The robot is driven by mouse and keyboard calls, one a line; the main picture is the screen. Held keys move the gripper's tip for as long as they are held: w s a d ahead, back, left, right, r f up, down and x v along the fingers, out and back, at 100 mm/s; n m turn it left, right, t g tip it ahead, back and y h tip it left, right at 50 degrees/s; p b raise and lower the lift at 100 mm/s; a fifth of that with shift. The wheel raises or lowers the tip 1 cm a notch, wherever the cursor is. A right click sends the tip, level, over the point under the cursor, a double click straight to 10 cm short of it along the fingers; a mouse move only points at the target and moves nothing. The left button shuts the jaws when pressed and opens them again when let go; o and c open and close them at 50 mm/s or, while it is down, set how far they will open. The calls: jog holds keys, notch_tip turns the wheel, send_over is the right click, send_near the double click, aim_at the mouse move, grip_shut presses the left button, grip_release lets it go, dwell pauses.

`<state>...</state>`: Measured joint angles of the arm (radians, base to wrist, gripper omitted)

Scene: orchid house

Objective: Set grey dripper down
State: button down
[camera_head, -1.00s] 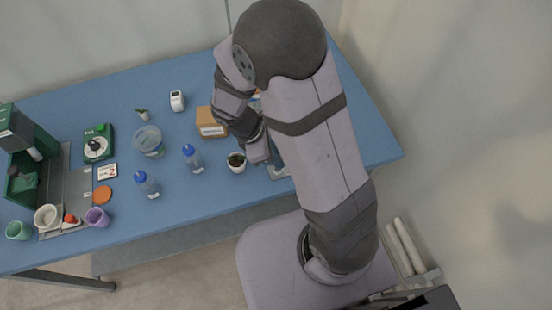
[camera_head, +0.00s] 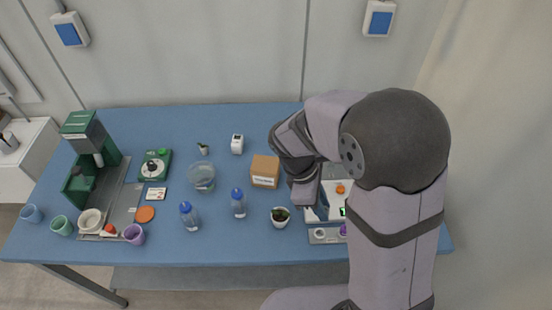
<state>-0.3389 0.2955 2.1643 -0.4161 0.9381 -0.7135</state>
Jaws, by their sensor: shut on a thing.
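The grey dripper is not clearly visible; what is between the jaws is hidden by the gripper and arm. The station (camera_head: 322,236) has a grey front strip with a pale ring on it, and a purple item (camera_head: 343,229) beside that ring. My arm covers its right side.
A clear bowl (camera_head: 201,177), green scale (camera_head: 155,164) and green coffee machine (camera_head: 91,138) are further left.

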jog(key=w+a+n+t+y+b, duration=0.1)
jog(key=w+a+n+y, duration=0.1)
jog(key=w+a+n, duration=0.3)
jog(key=w+a+n+t+y+b, duration=0.1)
jog(key=w+a+n, duration=0.4)
jog(key=w+n, duration=0.8)
jog(key=w+a+n+t+y+b, duration=0.1)
jog(key=w+a+n+y, duration=0.3)
jog(key=w+n, duration=0.5)
jog(key=shift+w+a+f+n+t, duration=0.35)
jog(key=shift+w+t, duration=0.55)
jog(key=shift+w, duration=2.4)
jog(key=shift+a+r, duration=0.1)
jog(key=shift+f+p, duration=1.4)
jog(key=shift+f, duration=3.6)
